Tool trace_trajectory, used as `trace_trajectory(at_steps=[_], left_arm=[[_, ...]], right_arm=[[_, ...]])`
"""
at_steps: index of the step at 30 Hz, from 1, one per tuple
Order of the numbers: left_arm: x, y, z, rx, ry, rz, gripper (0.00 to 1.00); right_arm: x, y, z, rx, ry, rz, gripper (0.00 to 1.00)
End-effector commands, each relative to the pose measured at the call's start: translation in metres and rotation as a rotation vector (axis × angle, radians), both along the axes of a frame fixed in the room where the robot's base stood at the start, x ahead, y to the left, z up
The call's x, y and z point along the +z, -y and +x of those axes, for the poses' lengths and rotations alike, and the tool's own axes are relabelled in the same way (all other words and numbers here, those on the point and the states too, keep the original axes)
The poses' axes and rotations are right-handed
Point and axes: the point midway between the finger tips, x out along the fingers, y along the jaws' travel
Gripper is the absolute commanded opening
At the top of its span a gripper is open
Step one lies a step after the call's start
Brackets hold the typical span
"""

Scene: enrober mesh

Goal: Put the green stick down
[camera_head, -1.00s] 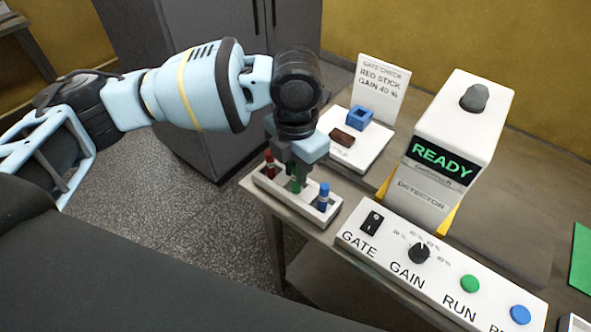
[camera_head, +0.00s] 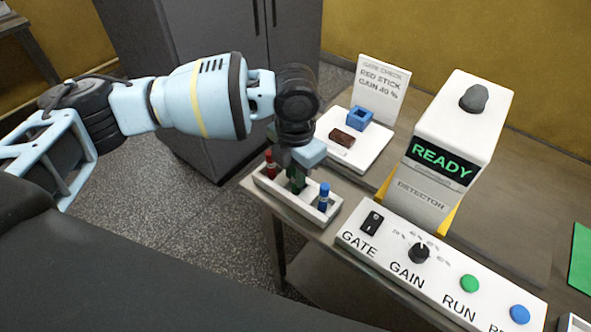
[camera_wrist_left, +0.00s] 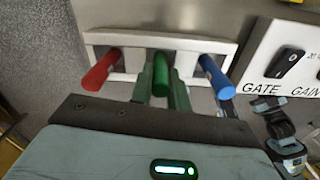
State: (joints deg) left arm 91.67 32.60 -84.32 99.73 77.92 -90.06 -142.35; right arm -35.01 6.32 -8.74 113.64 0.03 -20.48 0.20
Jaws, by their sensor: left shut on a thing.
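The green stick (camera_wrist_left: 161,75) stands in the middle of the white stick rack (camera_wrist_left: 110,38), between the red stick (camera_wrist_left: 101,70) and the blue stick (camera_wrist_left: 216,76). My left gripper (camera_wrist_left: 162,92) is shut on the green stick from above. In the head view the left gripper (camera_head: 297,180) reaches down over the rack (camera_head: 265,187) and hides most of the green stick. The red stick (camera_head: 270,164) and blue stick (camera_head: 323,197) stand at either side. Whether the green stick's foot is fully seated cannot be seen. My right gripper is not in view.
The detector (camera_head: 450,140) reads READY, right of the rack. A control panel (camera_head: 440,265) with GATE, GAIN and RUN lies in front of it. A white plate (camera_head: 372,155) holds a blue square holder (camera_head: 360,117) and brown bar (camera_head: 342,138). A gate-check sign (camera_head: 382,88) stands behind.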

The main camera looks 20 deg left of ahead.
Motion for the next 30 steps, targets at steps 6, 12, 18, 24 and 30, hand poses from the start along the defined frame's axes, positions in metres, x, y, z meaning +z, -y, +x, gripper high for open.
trace_trajectory(at_steps=[6,12,18,24,30], left_arm=[[-0.003,0.0,0.0,0.0,0.0,0.0,0.29],[-0.003,0.0,0.0,0.0,0.0,0.0,0.39],[-0.001,0.0,0.0,0.0,0.001,0.0,0.39],[0.022,0.0,0.001,0.0,0.004,-0.002,0.39],[0.063,0.001,0.0,0.0,0.003,-0.003,0.39]], right_arm=[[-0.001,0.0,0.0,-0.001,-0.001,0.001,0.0],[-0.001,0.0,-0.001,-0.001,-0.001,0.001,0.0],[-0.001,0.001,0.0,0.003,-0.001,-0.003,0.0],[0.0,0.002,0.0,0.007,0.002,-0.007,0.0],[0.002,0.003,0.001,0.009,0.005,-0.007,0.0]])
